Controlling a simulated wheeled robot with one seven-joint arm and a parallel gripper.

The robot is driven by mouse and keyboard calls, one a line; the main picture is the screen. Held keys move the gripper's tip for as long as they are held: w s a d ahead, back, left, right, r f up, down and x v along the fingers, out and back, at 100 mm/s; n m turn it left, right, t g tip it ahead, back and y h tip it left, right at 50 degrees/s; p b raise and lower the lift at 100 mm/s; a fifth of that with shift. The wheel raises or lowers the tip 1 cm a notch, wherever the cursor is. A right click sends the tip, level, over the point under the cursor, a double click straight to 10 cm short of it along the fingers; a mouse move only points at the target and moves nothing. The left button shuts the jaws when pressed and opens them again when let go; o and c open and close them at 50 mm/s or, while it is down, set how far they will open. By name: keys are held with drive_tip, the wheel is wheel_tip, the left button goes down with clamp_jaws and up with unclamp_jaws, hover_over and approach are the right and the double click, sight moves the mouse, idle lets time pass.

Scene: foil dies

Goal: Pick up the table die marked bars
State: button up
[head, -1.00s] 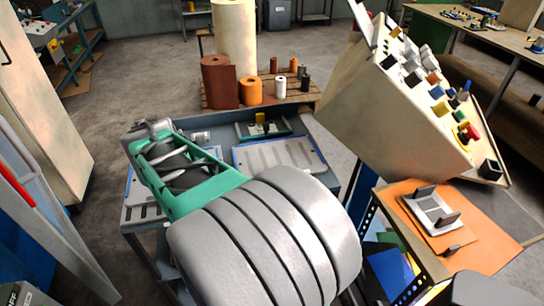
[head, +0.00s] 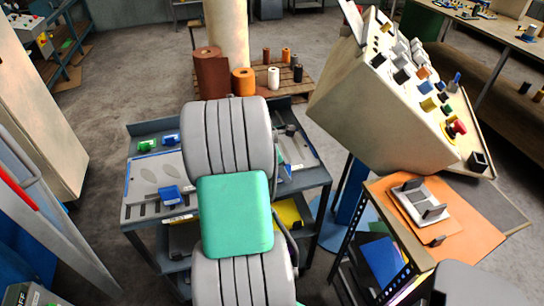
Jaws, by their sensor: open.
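My gripper is hidden behind my own grey and green arm, which stretches over the middle of the table, so its jaws do not show. On the left of the table lies a pale plate (head: 155,170) with a blue edge and several oval shapes. A blue block (head: 170,196) stands at its front, beside a strip with dark slots (head: 143,210). Right of my arm, part of another pale plate (head: 302,152) shows; its face is mostly covered. I cannot tell which piece carries the bars mark.
A control console (head: 385,95) leans close on the right. An orange-topped stand (head: 460,225) is at the front right. Rolls (head: 211,75) stand on a pallet behind. Open floor lies left of the table.

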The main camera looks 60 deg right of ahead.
clamp_jaws()
idle(0.4)
idle(0.8)
drive_tip(key=shift+w+r, duration=0.1)
drive_tip(key=shift+r, duration=0.05)
